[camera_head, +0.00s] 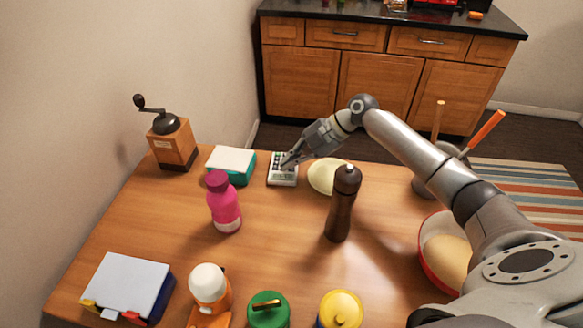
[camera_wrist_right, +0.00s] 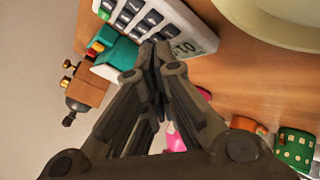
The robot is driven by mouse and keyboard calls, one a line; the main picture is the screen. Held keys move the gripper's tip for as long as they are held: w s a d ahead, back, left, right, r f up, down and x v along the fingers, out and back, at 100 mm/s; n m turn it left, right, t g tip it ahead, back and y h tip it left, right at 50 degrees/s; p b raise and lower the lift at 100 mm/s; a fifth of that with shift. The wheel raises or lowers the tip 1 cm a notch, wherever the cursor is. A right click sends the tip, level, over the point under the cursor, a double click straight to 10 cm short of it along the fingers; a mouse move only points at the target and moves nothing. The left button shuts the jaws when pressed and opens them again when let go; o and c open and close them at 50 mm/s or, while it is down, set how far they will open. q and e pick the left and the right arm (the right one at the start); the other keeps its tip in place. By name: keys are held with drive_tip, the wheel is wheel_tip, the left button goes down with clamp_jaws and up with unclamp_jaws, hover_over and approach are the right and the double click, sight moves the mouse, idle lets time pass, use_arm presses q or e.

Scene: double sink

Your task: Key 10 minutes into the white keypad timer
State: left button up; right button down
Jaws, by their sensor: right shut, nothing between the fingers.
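The white keypad timer (camera_head: 283,178) lies at the far edge of the wooden table, between a teal box and a cream bowl. In the right wrist view the timer (camera_wrist_right: 205,38) shows rows of dark keys and a green key near its corner. My right gripper (camera_head: 288,163) is shut and empty, reaching over the timer from the right. In the right wrist view its fingertips (camera_wrist_right: 157,50) overlap the keypad and cover some keys. I cannot tell whether they touch a key. My left gripper is not in view.
The teal box (camera_head: 238,176) stands left of the timer, the cream bowl (camera_head: 322,177) right. A dark pepper mill (camera_head: 343,205) and pink bottle (camera_head: 224,206) stand nearer. A coffee grinder (camera_head: 173,143) is at the far left. The middle of the table is partly clear.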

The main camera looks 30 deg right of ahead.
drive_tip(key=shift+r, duration=0.3)
wheel_tip(320, 180, up, 5)
drive_tip(key=p, duration=0.2)
drive_tip(key=shift+p, duration=0.4)
idle(1.5)
